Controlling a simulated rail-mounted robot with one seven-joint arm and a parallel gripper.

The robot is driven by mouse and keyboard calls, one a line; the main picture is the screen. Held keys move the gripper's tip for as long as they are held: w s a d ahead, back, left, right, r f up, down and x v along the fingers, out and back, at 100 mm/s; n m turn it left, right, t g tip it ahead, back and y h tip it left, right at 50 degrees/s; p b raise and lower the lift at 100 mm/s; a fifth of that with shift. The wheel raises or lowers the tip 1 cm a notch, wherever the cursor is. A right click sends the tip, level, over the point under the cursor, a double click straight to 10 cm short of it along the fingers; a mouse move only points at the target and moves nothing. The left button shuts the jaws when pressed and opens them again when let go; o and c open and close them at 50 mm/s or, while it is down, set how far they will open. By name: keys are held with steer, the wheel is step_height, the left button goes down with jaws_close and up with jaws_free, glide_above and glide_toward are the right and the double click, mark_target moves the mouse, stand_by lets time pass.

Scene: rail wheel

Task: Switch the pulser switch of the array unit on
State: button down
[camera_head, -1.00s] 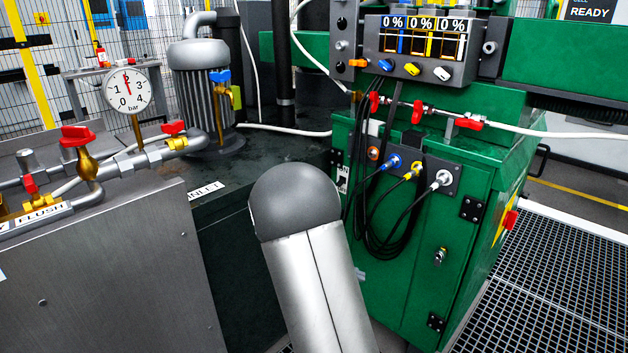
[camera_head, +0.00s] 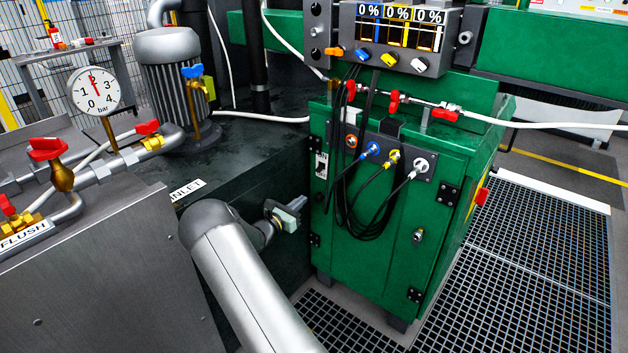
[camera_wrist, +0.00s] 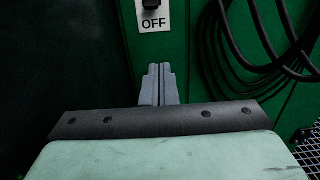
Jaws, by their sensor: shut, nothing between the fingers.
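A small black switch (camera_wrist: 151,3) on a white plate marked OFF (camera_wrist: 152,22) is at the top edge of the wrist view, partly cut off. In the head view the plate (camera_head: 321,165) is on the left part of the green cabinet's (camera_head: 430,215) front, too small to read. No label naming the pulser is legible. My gripper (camera_wrist: 158,72) is shut and empty, its fingertips below the plate in the wrist view. In the head view my gripper (camera_head: 300,207) is in front of the cabinet, lower and left of the plate, apart from it.
Black cables (camera_head: 350,210) hang in loops right of the plate, from a panel with coloured plugs (camera_head: 395,158). A control box (camera_head: 400,40) reading 0 % is above. A dark tank (camera_head: 250,155) stands left of the cabinet. Floor grating (camera_head: 540,240) lies to the right.

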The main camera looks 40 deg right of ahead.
mark_target(320, 168)
steer(key=x, duration=0.3)
steer(key=b+x, duration=0.1)
steer(key=x, duration=0.2)
steer(key=b+x, duration=0.1)
steer(key=x, duration=0.2)
steer(key=shift+d+f, duration=0.15)
steer(key=shift+f, duration=0.05)
step_height(320, 168, up, 3)
steer(key=shift+r+b, duration=0.1)
steer(key=shift+b, duration=0.3)
steer(key=shift+a+r, duration=0.4)
steer(key=shift+r, duration=0.05)
